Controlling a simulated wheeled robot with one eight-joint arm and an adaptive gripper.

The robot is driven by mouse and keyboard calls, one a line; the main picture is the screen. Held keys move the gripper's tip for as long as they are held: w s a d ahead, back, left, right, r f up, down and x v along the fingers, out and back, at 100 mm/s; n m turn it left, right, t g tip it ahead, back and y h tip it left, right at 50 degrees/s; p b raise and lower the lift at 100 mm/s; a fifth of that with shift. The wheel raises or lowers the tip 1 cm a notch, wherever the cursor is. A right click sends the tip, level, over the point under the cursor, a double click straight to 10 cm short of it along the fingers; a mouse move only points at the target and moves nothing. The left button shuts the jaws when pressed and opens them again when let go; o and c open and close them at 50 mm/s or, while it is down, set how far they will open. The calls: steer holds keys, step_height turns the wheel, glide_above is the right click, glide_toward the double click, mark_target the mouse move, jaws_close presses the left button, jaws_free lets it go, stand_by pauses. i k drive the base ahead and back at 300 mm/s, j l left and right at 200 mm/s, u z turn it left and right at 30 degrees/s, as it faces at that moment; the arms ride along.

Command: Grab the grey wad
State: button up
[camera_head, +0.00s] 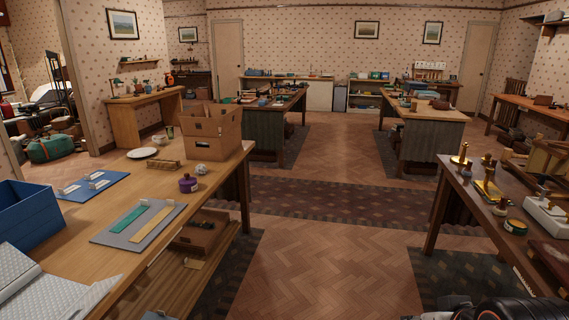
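A small grey wad (201,169), crumpled and pale, lies on the long wooden table (110,238) at the left. It sits just in front of the open cardboard box (212,132) and behind a purple pot (188,184), apart from both. My gripper (440,312) shows only in part at the bottom edge, right of centre, beside a black part of my arm. It is far from the wad, across the open floor. Its fingers are cut off and dark, so I cannot tell whether they are open or shut.
The same table holds a white plate (143,153), a wooden rack (163,166), a grey board with strips (138,223) and a blue bin (24,216). Another table (480,207) with brass items stands at the right. The parquet floor (330,265) between them is clear.

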mark_target(200, 169)
steer(key=i+j+u, duration=0.1)
steer(key=i+u, duration=0.15)
steer(key=i, duration=0.85)
steer(key=i+u, duration=0.3)
steer(key=i, duration=1.45)
